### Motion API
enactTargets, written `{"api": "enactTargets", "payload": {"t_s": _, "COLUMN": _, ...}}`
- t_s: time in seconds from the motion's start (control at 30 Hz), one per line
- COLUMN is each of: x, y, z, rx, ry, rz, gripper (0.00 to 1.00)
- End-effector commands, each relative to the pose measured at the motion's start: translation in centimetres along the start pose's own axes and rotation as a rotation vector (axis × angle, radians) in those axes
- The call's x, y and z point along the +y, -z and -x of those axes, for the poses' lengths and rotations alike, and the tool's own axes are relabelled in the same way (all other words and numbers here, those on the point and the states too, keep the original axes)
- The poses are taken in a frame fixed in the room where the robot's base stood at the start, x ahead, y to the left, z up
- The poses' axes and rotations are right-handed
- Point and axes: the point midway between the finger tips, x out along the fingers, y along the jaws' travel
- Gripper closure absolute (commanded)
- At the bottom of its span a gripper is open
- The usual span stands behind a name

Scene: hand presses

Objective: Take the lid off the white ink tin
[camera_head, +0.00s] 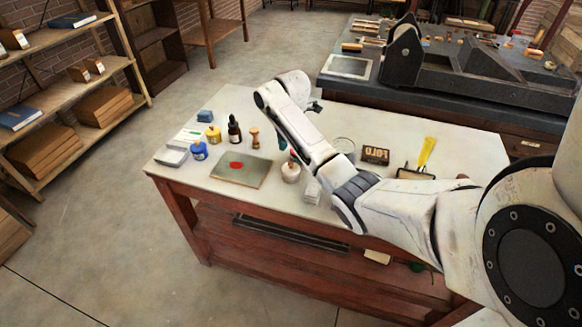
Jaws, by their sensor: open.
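The white ink tin (290,173) stands on the pale tabletop (226,105), just right of a grey slab with a red ink patch (241,170). My arm reaches in from the right and bends over the table. My gripper (295,157) is mostly hidden behind my own arm link. A small dark part of it seems to show just above the tin, and it is open. I cannot tell whether it touches the tin. The lid is too small to make out clearly.
White blocks (312,192) sit close right of the white tin. A type block (375,155) and yellow tool (427,153) lie further right.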

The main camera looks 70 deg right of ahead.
Motion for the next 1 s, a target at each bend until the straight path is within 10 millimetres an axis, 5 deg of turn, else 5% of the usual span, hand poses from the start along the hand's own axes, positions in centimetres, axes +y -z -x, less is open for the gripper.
{"api": "enactTargets", "payload": {"t_s": 0.33, "x": -0.1, "y": 0.5, "z": -4.4, "rx": 0.001, "ry": 0.002, "rz": -0.001, "gripper": 0.29}}
{"api": "enactTargets", "payload": {"t_s": 0.67, "x": -0.1, "y": 0.5, "z": -5.1, "rx": 0.001, "ry": -0.001, "rz": 0.000, "gripper": 0.29}}
{"api": "enactTargets", "payload": {"t_s": 1.0, "x": -0.1, "y": 0.5, "z": -5.1, "rx": 0.000, "ry": 0.000, "rz": -0.001, "gripper": 0.62}}
